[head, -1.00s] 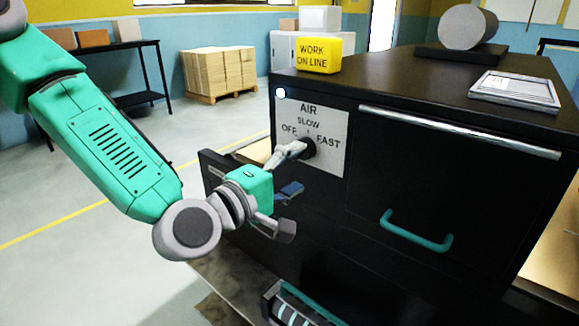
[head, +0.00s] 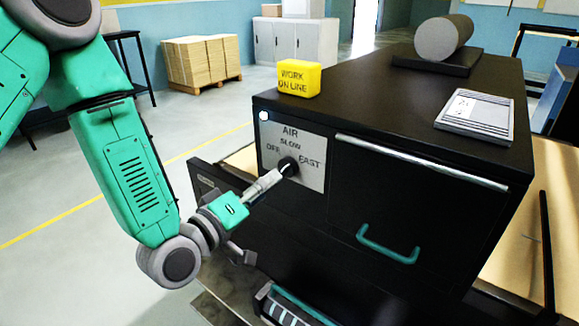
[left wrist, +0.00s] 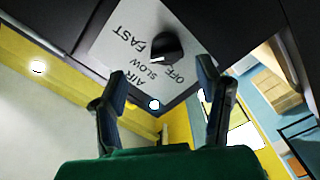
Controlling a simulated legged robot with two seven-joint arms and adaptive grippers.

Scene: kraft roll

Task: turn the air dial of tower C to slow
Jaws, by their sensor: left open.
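The black air dial (head: 288,166) sits on a white plate (head: 312,178) marked AIR, OFF, SLOW and FAST, on the front of a black cabinet. In the left wrist view the dial (left wrist: 167,47) shows a pale mark on its side toward SLOW and OFF, but its exact setting is unclear. No tower letter is readable. My left gripper (head: 262,216) is open in front of the plate. In the head view one finger overlaps the dial's lower left; contact is unclear. In the wrist view the dial lies beyond the spread fingertips. My right gripper is out of view.
A teal handle (head: 388,247) sticks out from the front, right of the dial. Open floor lies left.

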